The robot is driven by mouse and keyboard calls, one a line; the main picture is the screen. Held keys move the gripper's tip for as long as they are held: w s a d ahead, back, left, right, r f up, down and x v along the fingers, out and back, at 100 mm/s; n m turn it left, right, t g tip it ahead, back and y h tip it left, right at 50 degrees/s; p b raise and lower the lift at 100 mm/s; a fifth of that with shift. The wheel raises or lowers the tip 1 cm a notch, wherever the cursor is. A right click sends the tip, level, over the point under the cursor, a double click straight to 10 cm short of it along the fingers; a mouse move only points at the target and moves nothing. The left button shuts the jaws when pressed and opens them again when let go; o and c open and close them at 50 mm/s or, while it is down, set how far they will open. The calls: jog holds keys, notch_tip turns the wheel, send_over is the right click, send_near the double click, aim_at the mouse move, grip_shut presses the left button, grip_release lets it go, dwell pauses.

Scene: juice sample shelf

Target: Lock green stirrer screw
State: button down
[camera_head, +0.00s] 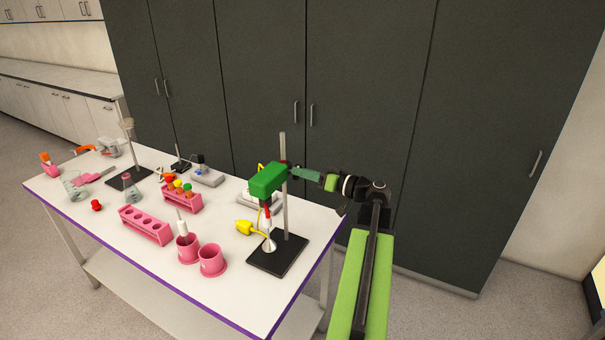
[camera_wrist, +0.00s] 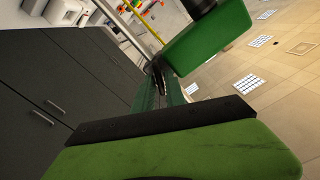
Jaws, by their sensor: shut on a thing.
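The green stirrer (camera_head: 268,180) is a green block mounted on an upright metal rod that stands on a black base (camera_head: 277,254) at the right end of the table. It also shows large in the wrist view (camera_wrist: 208,36). My gripper (camera_head: 292,169) reaches in from the right, at the rod just beside the stirrer. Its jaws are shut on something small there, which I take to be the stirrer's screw. The screw itself is hidden by the fingers. The gripper's fingers also show in the wrist view (camera_wrist: 158,84), close to the stirrer's edge.
Below the stirrer is a red-and-white piece (camera_head: 267,222) and a yellow item (camera_head: 245,227). Two pink cups (camera_head: 211,261), a pink rack (camera_head: 145,226) and glassware stand to the left on the white table. Dark cabinets (camera_head: 365,100) stand behind.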

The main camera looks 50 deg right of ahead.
jog(key=m, duration=1.2)
jog(key=shift+d+f, duration=0.15)
jog(key=shift+f, duration=0.05)
jog(key=shift+m, duration=0.3)
jog(key=c, duration=1.4)
grip_release()
jog(key=shift+c, duration=0.2)
jog(key=v, duration=1.7)
jog(key=shift+s, duration=0.2)
